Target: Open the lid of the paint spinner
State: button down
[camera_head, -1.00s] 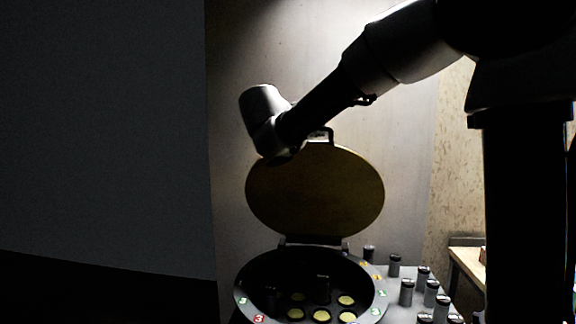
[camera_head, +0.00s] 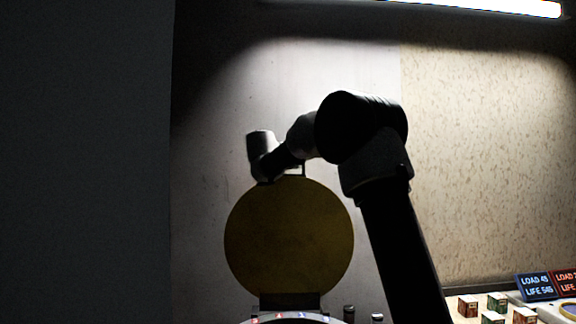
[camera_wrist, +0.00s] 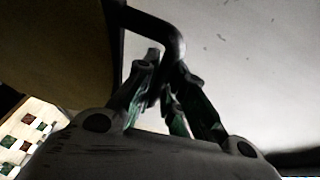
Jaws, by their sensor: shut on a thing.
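The paint spinner's round lid (camera_head: 289,235) stands raised, close to upright, with its brownish-yellow inner face toward the head camera. Its hinge block (camera_head: 289,301) is below it. Only the far rim of the spinner's body (camera_head: 290,319) shows at the bottom edge; the bowl is out of view. The dark lid handle (camera_head: 303,169) sticks up from the lid's top edge. In the wrist view my gripper (camera_wrist: 160,75) is shut on the bent handle (camera_wrist: 158,24), with the lid (camera_wrist: 65,50) at left. In the head view my arm mostly hides the gripper.
A pale wall (camera_head: 215,150) stands behind the lid. Small dark canisters (camera_head: 349,313) stand right of the hinge. Small boxes (camera_head: 468,306) and a lit display (camera_head: 537,287) are at the lower right. A dark panel (camera_head: 85,160) fills the left.

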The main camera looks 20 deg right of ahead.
jog(key=shift+w, duration=0.15)
jog(key=c, duration=1.5)
grip_release()
jog(key=shift+a+f, duration=0.1)
jog(key=v, duration=1.2)
